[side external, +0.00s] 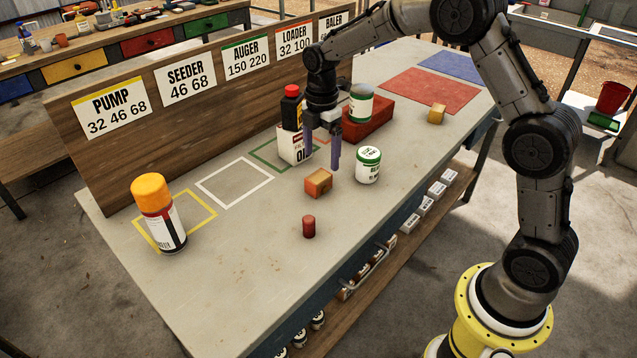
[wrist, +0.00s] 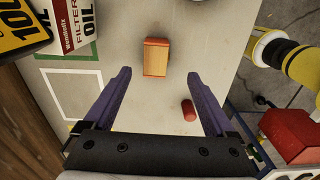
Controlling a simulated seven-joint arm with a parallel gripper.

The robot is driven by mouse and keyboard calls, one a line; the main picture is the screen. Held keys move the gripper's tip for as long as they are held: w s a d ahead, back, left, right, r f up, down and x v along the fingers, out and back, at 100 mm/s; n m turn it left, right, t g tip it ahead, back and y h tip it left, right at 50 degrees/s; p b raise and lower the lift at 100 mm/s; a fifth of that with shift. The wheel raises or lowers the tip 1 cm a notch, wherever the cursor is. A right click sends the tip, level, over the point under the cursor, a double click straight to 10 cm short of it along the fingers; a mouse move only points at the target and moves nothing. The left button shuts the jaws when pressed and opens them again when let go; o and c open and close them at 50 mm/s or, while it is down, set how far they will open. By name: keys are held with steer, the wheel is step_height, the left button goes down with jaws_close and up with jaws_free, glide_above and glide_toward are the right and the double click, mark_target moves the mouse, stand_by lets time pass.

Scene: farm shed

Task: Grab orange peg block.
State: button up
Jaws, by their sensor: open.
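The orange block (side external: 318,184) sits on the grey bench top, near its middle. In the wrist view the block (wrist: 156,57) lies ahead of the fingers, about midway between their lines. A second, yellow-orange block (side external: 437,114) sits further back by the red mat; which one is the peg block is not marked. My gripper (side external: 322,160) points down just behind and above the nearer block, apart from it. In the wrist view its purple fingers (wrist: 158,75) are wide open with nothing between them.
A red cylinder (side external: 308,227) stands in front of the nearer block. A green-and-white can (side external: 368,165) is close on its right. A filter box (side external: 292,146) stands behind left, and a red box (side external: 368,122) behind. A spray can (side external: 159,214) is far left. The bench left of the block is clear.

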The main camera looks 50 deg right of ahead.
mark_target(319, 177)
steer(key=f, duration=0.8)
steer(key=shift+w+f, duration=0.25)
steer(key=shift+f, duration=0.15)
